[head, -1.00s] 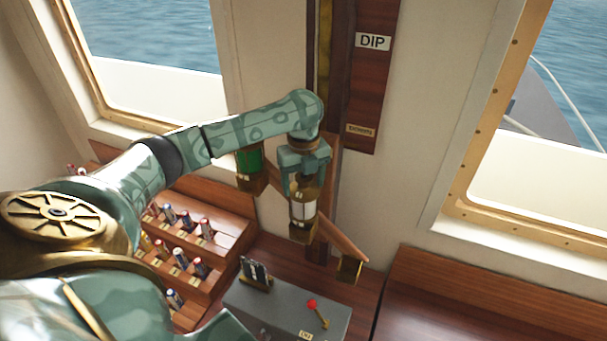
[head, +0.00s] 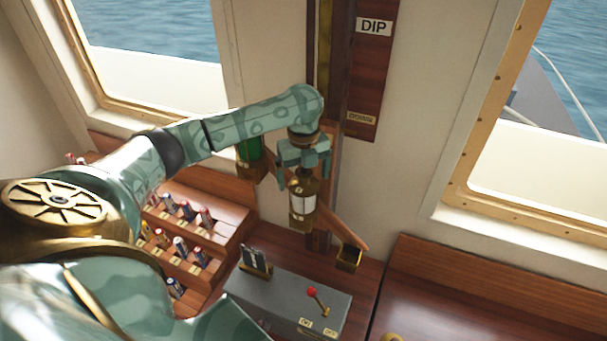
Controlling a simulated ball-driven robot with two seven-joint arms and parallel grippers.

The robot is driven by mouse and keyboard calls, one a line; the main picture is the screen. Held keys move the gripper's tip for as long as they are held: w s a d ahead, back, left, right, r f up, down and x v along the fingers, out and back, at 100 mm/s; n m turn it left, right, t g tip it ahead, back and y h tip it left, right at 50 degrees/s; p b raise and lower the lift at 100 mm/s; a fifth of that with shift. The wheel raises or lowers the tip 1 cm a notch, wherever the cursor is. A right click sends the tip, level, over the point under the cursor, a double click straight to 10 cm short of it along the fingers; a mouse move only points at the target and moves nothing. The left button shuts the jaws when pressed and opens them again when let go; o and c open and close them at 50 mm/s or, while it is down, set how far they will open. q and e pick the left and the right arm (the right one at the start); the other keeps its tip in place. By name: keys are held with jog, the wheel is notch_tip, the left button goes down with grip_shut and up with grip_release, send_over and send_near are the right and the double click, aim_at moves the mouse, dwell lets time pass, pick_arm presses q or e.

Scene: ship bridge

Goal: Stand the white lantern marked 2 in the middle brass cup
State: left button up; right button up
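The white lantern (head: 302,204) has a brass top and a pale body. It stands upright at the middle of the sloping wooden rack, with its foot at the middle brass cup, which it mostly hides. I cannot read its number. My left gripper (head: 304,160) is right above the lantern, with its fingers spread apart at either side of its top, and looks open. A green lantern (head: 249,149) sits in the upper left cup (head: 251,171). The lower right brass cup (head: 349,257) is empty. My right gripper is out of view.
A grey box (head: 270,295) with a red-knobbed lever (head: 312,293) stands below the rack. Stepped wooden racks (head: 222,237) with several small coloured bottle-like items are at the left. A dark board marked DIP (head: 374,27) rises behind. The desk at the right is largely clear.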

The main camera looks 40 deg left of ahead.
pick_arm(q)
notch_tip(320, 180, up, 16)
jog(key=p, duration=0.2)
jog(key=shift+r, duration=0.15)
dwell(0.6)
